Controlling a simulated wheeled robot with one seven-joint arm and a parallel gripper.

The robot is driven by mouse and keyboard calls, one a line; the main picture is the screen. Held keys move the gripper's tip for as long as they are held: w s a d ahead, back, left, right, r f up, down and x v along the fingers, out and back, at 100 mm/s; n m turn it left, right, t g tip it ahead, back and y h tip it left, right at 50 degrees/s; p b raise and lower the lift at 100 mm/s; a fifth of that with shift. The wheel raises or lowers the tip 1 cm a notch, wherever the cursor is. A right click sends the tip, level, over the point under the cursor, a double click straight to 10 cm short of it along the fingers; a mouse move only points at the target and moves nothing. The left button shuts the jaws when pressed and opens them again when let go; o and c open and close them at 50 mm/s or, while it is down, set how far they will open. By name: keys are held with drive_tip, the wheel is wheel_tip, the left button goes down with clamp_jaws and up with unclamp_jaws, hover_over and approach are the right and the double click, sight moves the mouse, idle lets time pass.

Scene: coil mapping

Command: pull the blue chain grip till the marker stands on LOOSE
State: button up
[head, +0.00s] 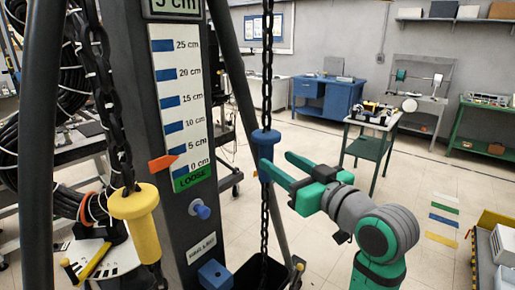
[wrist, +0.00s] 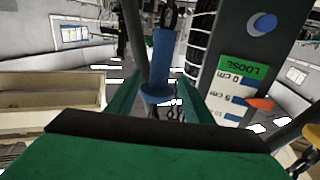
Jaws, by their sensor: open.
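The blue chain grip (head: 265,144) hangs on a dark chain (head: 267,75) on the right side of the gauge post. In the wrist view the blue grip (wrist: 163,62) shows upside down, in line with the gap between my fingers. My gripper (head: 277,159) is open at the grip's right; one finger overlaps the grip in the head view. I cannot tell whether either finger touches it. The orange marker (head: 163,163) points between 0 cm and 5 cm, above the green LOOSE band (head: 193,180). The marker (wrist: 261,103) and LOOSE band (wrist: 243,67) also show in the wrist view.
A yellow grip (head: 134,203) hangs on another chain at the left. A blue knob (head: 201,210) sticks out of the post below the scale. Dark stand legs (head: 232,70) flank the post. Benches (head: 327,95) stand well behind, with open floor between.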

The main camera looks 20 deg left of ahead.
sight(260, 148)
drive_tip(key=x, duration=0.9)
drive_tip(key=shift+w+a, duration=0.15)
drive_tip(key=shift+w, duration=0.2)
drive_tip(key=shift+w+a, duration=0.1)
drive_tip(key=shift+a, duration=0.45)
